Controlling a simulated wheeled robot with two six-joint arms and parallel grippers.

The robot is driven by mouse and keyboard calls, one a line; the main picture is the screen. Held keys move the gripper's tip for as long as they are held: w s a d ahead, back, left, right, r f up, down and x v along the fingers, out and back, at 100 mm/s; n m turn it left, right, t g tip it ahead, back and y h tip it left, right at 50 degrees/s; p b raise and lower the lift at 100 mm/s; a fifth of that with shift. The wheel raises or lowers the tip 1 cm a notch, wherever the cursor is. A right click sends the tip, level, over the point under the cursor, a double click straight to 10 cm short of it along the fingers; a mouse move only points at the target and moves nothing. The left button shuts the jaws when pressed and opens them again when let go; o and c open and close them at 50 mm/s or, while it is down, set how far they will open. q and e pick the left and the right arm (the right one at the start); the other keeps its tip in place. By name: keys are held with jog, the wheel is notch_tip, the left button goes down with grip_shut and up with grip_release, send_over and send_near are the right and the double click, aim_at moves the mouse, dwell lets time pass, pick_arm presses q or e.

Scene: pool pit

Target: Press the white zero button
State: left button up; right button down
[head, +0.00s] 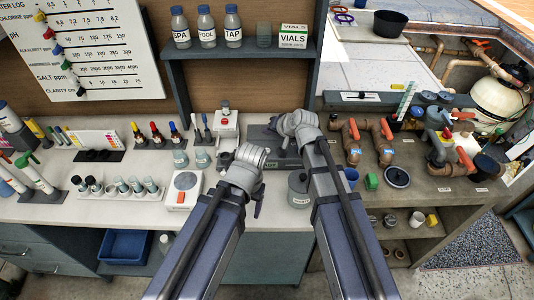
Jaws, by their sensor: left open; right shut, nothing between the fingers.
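A white bench scale (184,188) with a round plate and a small orange-red patch on its front stands on the counter, left of my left gripper. A dark grey instrument (262,141) with partly readable lettering lies behind my grippers and is partly covered by them. I cannot make out a white zero button on either; it is too small or hidden. My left gripper (245,178) is open, over the counter's front part, right of the scale and apart from it. My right gripper (290,130) is shut and empty, above the dark instrument; its fingertips are mostly hidden.
A white device with a red top (227,122) stands behind the scale. Several capped vials (122,185) and dropper bottles (157,133) crowd the left. A lidded grey pot (299,188) stands between my arms. Pipes and valves (384,140) fill the right bench.

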aim_at(268, 153)
pick_arm(q)
notch_tip(268, 153, down, 7)
jog(key=b, duration=0.5)
jog(key=shift+r+b, duration=0.15)
jog(key=shift+b, duration=0.25)
pick_arm(e)
notch_tip(268, 153, down, 7)
jog(key=shift+r, duration=0.15)
dwell(0.9)
pick_arm(q)
jog(key=shift+f+b, duration=0.4)
pick_arm(e)
jog(key=shift+f, duration=0.4)
pick_arm(q)
jog(key=shift+f+b, duration=0.45)
pick_arm(e)
jog(key=shift+f, duration=0.4)
pick_arm(q)
jog(key=shift+r, duration=0.15)
pick_arm(e)
jog(key=shift+r, duration=0.1)
pick_arm(q)
jog(key=shift+r+p, duration=0.75)
jog(key=shift+p, duration=0.15)
pick_arm(e)
jog(key=shift+r, duration=0.75)
